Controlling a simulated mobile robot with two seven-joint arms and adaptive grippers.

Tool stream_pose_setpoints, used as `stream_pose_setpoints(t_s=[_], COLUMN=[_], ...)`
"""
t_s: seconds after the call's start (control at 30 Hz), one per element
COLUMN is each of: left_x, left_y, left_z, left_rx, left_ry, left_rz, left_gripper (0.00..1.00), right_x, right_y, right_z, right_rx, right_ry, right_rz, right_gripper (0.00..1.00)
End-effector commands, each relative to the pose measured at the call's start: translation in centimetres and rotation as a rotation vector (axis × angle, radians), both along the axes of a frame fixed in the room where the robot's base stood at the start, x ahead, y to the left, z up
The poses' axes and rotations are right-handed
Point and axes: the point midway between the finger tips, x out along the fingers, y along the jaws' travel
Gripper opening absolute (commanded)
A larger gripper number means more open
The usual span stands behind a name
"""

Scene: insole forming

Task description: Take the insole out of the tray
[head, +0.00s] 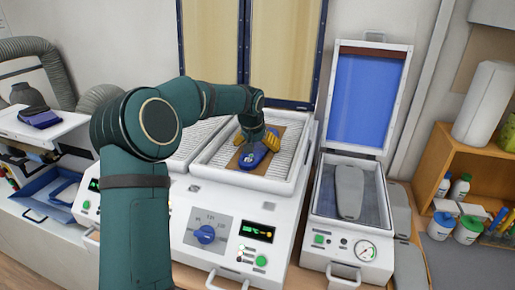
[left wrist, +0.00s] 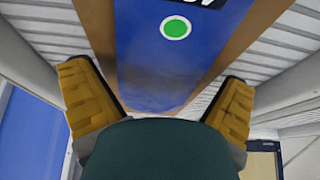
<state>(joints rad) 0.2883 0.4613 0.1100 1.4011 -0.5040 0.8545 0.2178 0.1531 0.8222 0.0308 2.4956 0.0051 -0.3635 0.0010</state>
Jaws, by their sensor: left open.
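The blue insole (head: 251,158) lies on a brown sheet (head: 287,142) in the white ribbed tray (head: 222,152) of the middle machine. In the left wrist view the blue insole (left wrist: 165,70) shows a green dot and lies between the fingers, with the brown sheet (left wrist: 98,22) showing at its sides. My left gripper (head: 258,144) is over the insole in the tray, its yellow fingers spread. In the left wrist view the fingers of the left gripper (left wrist: 158,100) stand apart on either side of the insole, with gaps. My right gripper is not in view.
A press with a raised blue lid (head: 364,100) and a grey insole form (head: 349,190) stands to the right. A wooden shelf with bottles (head: 460,187) is at the far right. A blue tray (head: 50,190) and a grey hose are at the left.

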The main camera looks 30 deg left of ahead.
Motion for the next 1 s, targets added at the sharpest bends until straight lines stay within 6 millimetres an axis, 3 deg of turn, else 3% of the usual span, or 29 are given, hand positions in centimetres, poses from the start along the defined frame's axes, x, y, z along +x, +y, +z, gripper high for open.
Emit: stream_pose_setpoints(t_s=[0.07, 0.2, 0.63, 1.0], left_x=[0.0, 0.0, 0.0, 0.1], left_y=[0.0, 0.0, 0.0, 0.0], left_z=[0.0, 0.0, 0.9, 7.8], left_rx=[0.000, 0.000, -0.001, 0.001], left_ry=[0.000, 0.000, -0.001, -0.004], left_rz=[0.000, 0.000, 0.001, 0.000], left_gripper=[1.00, 0.52, 0.51, 0.51], right_x=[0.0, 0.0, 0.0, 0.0], right_y=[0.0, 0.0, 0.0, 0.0], right_z=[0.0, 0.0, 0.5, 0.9], right_rx=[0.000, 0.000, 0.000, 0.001], right_ry=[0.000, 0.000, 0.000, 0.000], right_rz=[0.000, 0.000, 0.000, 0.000], right_gripper=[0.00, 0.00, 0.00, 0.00])
